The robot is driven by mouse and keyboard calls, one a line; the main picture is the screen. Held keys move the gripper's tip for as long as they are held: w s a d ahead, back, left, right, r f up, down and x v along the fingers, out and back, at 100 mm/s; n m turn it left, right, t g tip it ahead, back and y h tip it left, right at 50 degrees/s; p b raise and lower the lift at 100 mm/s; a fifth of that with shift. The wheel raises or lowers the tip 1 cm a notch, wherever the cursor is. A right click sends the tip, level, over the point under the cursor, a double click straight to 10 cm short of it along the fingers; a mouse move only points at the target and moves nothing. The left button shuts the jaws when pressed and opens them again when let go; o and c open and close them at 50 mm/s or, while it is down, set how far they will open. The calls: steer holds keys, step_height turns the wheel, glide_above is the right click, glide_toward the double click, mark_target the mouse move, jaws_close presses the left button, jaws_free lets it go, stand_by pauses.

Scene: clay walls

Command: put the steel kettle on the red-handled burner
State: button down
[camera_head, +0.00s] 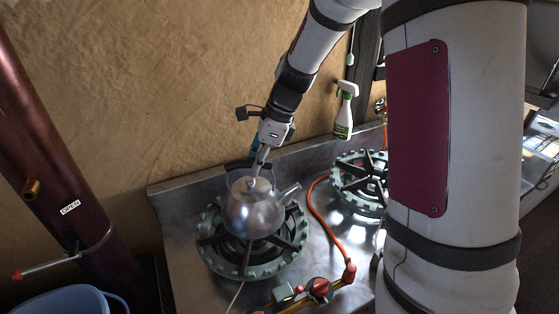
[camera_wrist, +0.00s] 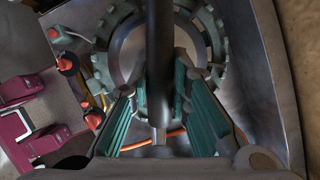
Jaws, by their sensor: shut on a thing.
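The steel kettle (camera_head: 254,217) is upright over the left burner (camera_head: 216,254), with its spout pointing right. I cannot tell whether its base touches the grate. My gripper (camera_head: 259,165) is above the kettle, shut on its dark handle. In the wrist view the handle (camera_wrist: 160,50) runs between the teal-padded fingers of my gripper (camera_wrist: 161,100). The burner ring (camera_wrist: 216,38) shows around the kettle below. A red handle (camera_head: 320,290) sits on the pipe in front of the left burner; it also shows in the wrist view (camera_wrist: 66,63).
A second burner (camera_head: 350,182) stands to the right, partly hidden by my arm. An orange hose (camera_head: 322,219) runs between the burners. A spray bottle (camera_head: 345,112) stands at the back. A dark red pipe (camera_head: 50,150) and blue tub (camera_head: 65,301) are at the left.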

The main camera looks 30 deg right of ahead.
mark_target(254, 179)
steer(key=shift+w+a, duration=0.25)
steer(key=shift+a, duration=0.05)
steer(key=shift+f, duration=1.7)
steer(key=c, duration=1.5)
jaws_free()
